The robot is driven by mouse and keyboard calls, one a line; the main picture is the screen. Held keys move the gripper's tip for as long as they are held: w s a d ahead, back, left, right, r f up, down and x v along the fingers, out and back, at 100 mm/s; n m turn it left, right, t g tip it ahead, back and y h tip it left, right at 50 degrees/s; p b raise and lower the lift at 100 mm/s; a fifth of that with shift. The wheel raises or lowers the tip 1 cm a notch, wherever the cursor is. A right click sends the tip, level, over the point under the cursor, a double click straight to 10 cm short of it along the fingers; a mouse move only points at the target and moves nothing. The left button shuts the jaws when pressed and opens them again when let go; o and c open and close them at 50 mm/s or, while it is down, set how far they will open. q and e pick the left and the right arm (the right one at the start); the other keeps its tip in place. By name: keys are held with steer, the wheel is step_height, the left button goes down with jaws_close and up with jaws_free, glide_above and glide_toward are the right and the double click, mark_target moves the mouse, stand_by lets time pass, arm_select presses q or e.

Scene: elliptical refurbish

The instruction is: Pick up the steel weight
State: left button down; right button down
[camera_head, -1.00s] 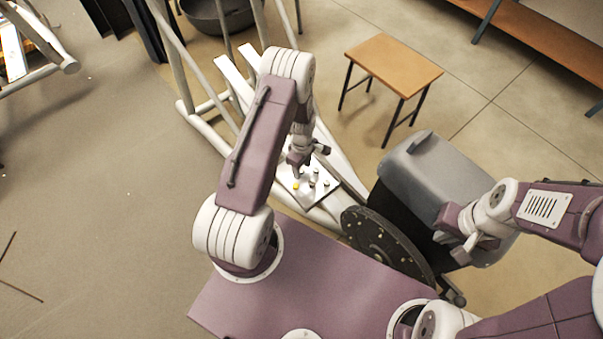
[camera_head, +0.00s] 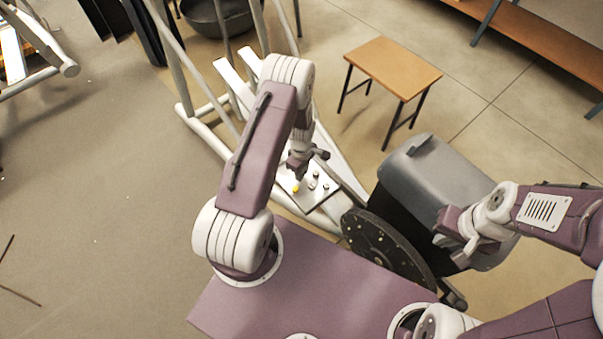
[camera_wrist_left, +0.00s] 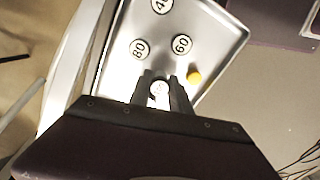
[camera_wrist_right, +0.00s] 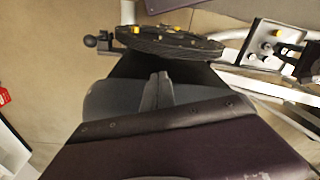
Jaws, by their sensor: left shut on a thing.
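Several round steel weights with numbered white tops stand on a metal tray (camera_wrist_left: 222,52). In the left wrist view, one is marked 80 (camera_wrist_left: 139,49), one 60 (camera_wrist_left: 181,45), and one at the top edge appears to read 40 (camera_wrist_left: 161,5). My left gripper (camera_head: 297,174) is over the tray. In the left wrist view its fingers are shut on another steel weight (camera_wrist_left: 158,88), whose number is too small to read. I cannot tell whether this weight touches the tray. My right gripper (camera_wrist_right: 158,90) is shut and empty, over a grey bin (camera_head: 440,175).
A small yellow piece (camera_wrist_left: 194,77) lies on the tray close to the left fingers. A dark disc (camera_head: 385,245) stands between the tray and the bin. White frame tubes (camera_head: 235,85) rise behind the tray. A wooden stool (camera_head: 392,66) stands further back.

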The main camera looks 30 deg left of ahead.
arm_select(q)
step_height(320, 180, up, 4)
steer(key=shift+f+p, duration=0.2)
steer(key=shift+p, duration=0.25)
steer(key=d+r+p, duration=0.1)
steer(key=d+r, duration=0.5)
steer(key=d, duration=0.5)
steer(key=shift+d+r, duration=0.35)
